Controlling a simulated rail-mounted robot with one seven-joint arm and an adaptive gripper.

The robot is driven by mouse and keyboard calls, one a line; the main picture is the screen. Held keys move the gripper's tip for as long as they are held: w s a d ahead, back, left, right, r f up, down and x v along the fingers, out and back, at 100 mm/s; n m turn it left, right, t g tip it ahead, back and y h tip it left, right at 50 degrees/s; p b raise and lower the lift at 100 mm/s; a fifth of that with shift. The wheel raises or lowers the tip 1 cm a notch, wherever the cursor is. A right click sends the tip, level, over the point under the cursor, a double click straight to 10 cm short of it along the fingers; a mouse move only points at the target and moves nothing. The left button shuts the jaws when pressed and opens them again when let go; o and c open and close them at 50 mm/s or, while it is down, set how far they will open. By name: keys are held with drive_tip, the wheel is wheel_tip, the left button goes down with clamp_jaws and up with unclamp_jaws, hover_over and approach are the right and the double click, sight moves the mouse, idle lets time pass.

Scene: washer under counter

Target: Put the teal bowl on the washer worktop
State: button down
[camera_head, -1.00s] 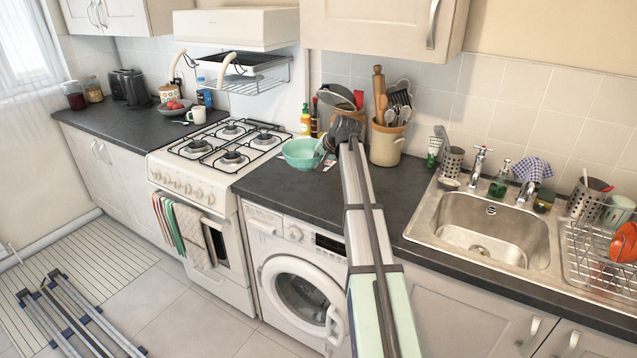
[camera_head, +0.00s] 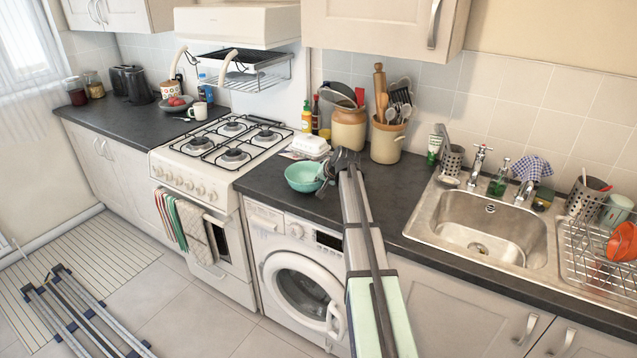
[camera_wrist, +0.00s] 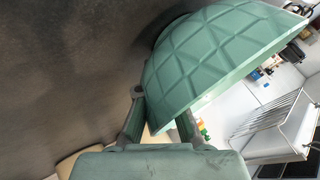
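The teal bowl (camera_head: 302,178) stands upright on the dark washer worktop (camera_head: 262,180), above the washer and near the cooker. My gripper (camera_head: 324,184) is at the bowl's right side, low over the worktop. In the wrist view the bowl's faceted outer wall (camera_wrist: 205,60) fills the upper middle. My gripper (camera_wrist: 160,108) has its fingers apart, one outside the wall and the other partly hidden behind the rim. The gap between the fingers looks wider than the wall; contact is hard to tell.
A white butter dish (camera_head: 311,145), a stoneware jar (camera_head: 349,128) and a utensil crock (camera_head: 387,140) stand behind the bowl. The gas hob (camera_head: 228,145) is to the left, the sink (camera_head: 490,225) to the right. Worktop between my gripper and the sink is clear.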

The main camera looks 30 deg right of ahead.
drive_tip(key=shift+f, duration=0.1)
drive_tip(key=c, duration=1.6)
unclamp_jaws()
drive_tip(key=b+v, duration=0.2)
drive_tip(key=v, duration=1)
drive_tip(key=shift+s, duration=0.1)
